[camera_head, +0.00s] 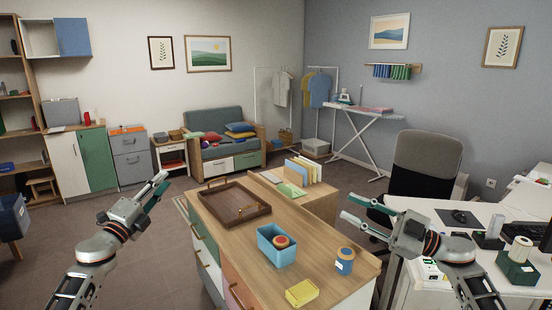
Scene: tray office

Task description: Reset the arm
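My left gripper (163,180) is in the air left of the wooden desk, over the floor. Its two fingers point up and to the right, look apart, and hold nothing that I can see. My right gripper (347,205) is in the air past the desk's right side, in front of the office chair. Its fingers point left, with a gap between them and nothing in it. Both grippers are clear of the objects on the desk.
The wooden desk (322,248) carries a brown tray (262,212), a blue bin (268,252) with a round item inside, a blue-and-orange jar (345,261) and a yellow box (301,293). A chair (424,168) and white desk (429,207) stand at right.

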